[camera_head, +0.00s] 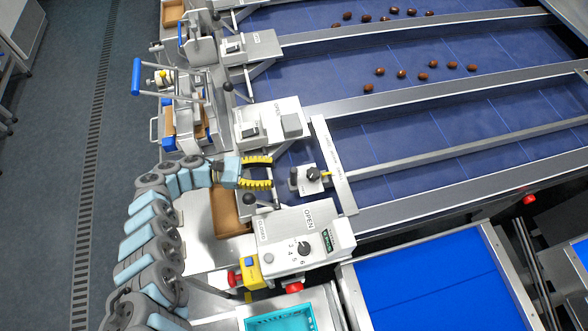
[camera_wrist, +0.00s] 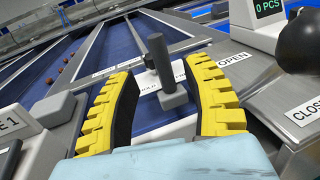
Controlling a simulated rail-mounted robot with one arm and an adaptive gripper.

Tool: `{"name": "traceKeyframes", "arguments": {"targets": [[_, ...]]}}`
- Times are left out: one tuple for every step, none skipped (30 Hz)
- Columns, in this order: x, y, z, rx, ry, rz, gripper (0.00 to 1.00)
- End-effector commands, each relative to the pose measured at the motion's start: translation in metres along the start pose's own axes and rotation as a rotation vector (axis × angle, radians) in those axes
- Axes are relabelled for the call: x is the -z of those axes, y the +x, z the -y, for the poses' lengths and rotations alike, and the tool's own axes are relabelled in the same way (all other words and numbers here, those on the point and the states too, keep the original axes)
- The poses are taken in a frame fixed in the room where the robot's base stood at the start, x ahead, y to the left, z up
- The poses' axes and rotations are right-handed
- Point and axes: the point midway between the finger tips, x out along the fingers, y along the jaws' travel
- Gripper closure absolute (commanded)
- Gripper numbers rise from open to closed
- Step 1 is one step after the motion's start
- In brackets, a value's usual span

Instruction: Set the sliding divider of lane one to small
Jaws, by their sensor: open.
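The sliding divider carriage (camera_head: 311,186) of the nearest lane is a small light block with a dark grip post (camera_head: 293,177), a black knob and a yellow pointer. It sits at the end of a long rail across the blue belt, by a white scale plate (camera_head: 334,165) whose wording is too small to read. My gripper (camera_head: 270,172) has yellow ribbed fingers, open, just left of the post. In the wrist view, the grey post (camera_wrist: 160,60) stands upright between and beyond the open fingers, with no visible contact. The fingers hide part of the plate.
A control box (camera_head: 305,240) with a dial, OPEN and CLOSED labels and a black ball lever (camera_head: 250,200) stands close below my gripper. Another box (camera_head: 268,122) stands above it. Brown dates (camera_head: 421,77) lie on the farther lanes. A turquoise crate (camera_head: 282,321) is at the bottom.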

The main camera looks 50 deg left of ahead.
Motion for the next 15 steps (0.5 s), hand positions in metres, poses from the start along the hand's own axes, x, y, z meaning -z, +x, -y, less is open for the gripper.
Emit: {"name": "traceKeyframes", "arguments": {"targets": [[-0.003, 0.006, 0.0, -0.001, 0.002, 0.001, 0.51], [-0.003, 0.01, -0.001, -0.002, 0.003, 0.001, 0.51], [-0.003, 0.015, -0.001, -0.003, 0.003, 0.002, 0.51], [-0.003, 0.02, -0.001, -0.003, 0.002, 0.002, 0.51], [-0.002, 0.024, 0.0, -0.002, 0.001, 0.002, 0.51], [-0.002, 0.029, 0.0, -0.001, 0.001, 0.002, 0.51], [-0.002, 0.033, 0.0, -0.001, 0.002, 0.002, 0.51], [-0.003, 0.037, 0.0, 0.0, 0.002, 0.003, 0.51], [-0.003, 0.042, 0.0, -0.001, 0.002, 0.003, 0.51], [-0.003, 0.045, 0.0, -0.001, 0.002, 0.003, 0.51], [-0.002, 0.049, 0.0, 0.0, 0.0, 0.002, 0.51], [-0.002, 0.054, 0.0, 0.001, 0.0, 0.002, 0.51], [-0.002, 0.057, 0.0, 0.001, -0.001, 0.003, 0.51], [-0.002, 0.06, 0.0, 0.001, 0.0, 0.003, 0.51], [-0.002, 0.063, 0.0, 0.001, 0.0, 0.003, 0.51]]}}
